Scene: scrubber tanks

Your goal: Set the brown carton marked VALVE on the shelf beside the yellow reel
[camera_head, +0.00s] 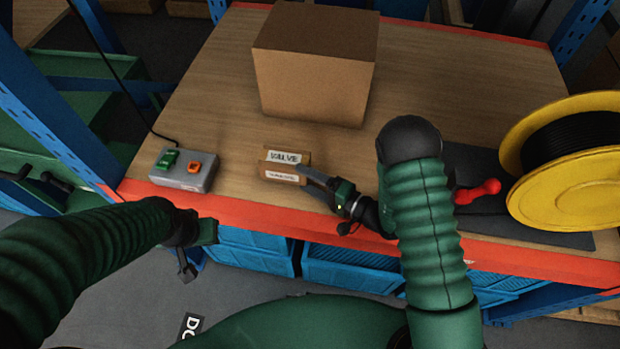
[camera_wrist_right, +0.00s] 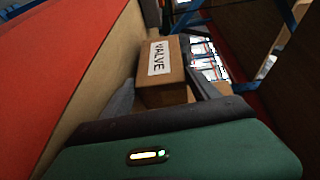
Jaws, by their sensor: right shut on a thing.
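The small brown carton marked VALVE (camera_head: 272,167) is at the shelf's front, left of centre, with its white label showing. My right gripper (camera_head: 304,179) is shut on it from the right. In the right wrist view the carton (camera_wrist_right: 165,88) sits between the two fingers with the label readable. I cannot tell whether the carton touches the board or is just above it. The yellow reel (camera_head: 578,190) with black cable stands at the shelf's right end, well apart from the carton. My left gripper (camera_head: 187,268) hangs in front of the shelf's left edge; its opening is unclear.
A large brown box (camera_head: 315,70) stands behind the carton on the wooden shelf (camera_head: 210,95). A dark mat (camera_head: 545,233) and red-handled object (camera_head: 477,191) lie near the reel. Blue crates (camera_head: 350,268) sit below.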

